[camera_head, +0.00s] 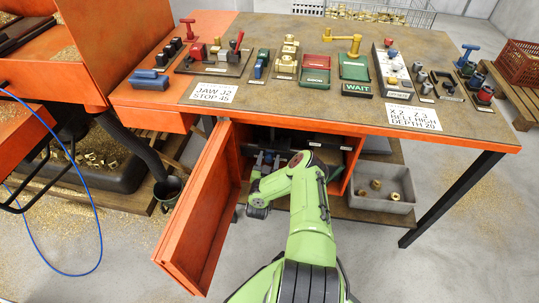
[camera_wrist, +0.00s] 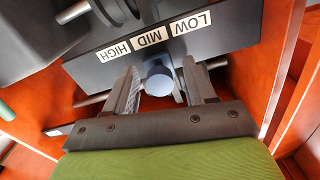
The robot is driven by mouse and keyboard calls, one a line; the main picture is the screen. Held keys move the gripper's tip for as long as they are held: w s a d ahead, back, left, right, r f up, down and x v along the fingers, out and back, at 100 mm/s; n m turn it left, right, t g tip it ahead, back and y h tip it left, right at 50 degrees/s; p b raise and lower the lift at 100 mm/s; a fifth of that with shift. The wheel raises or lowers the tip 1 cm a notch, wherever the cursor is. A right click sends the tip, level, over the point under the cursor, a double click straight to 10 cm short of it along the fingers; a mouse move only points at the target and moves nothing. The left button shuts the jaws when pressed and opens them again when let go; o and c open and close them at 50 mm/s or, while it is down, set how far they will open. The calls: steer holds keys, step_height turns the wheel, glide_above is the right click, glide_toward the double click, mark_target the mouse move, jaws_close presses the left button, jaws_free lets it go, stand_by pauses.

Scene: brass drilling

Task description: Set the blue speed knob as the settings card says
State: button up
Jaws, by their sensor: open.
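The blue speed knob (camera_wrist: 158,77) shows in the wrist view as a round blue-grey knob on a dark panel (camera_wrist: 95,70) inside the orange cabinet. HIGH, MID and LOW labels sit beside it, with MID (camera_wrist: 150,38) nearest. My gripper (camera_wrist: 161,82) is open, with one finger on each side of the knob. I cannot tell whether either finger touches it. No pointer mark on the knob is clear. The settings card (camera_head: 411,118) on the bench reads X 2, Z 3, BELT HIGH, DEPTH 20.
The orange cabinet door (camera_head: 199,212) hangs open left of my arm. A second card (camera_head: 214,93) reads JAW J2, STOP 45. A grey bin (camera_head: 382,198) with brass parts stands right of the cabinet. In the wrist view, orange walls lie close on both sides.

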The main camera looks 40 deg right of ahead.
mark_target(283, 154)
jaws_close()
steer(key=s+d, duration=0.1)
steer(key=s+d+p, duration=0.1)
steer(key=s, duration=0.1)
steer(key=shift+s+d+r, duration=0.1)
steer(key=shift+s+d, duration=0.1)
steer(key=shift+d, duration=0.05)
steer(key=shift+s+d, duration=0.2)
jaws_free()
steer(key=shift+s+d, duration=0.1)
steer(key=shift+s, duration=0.05)
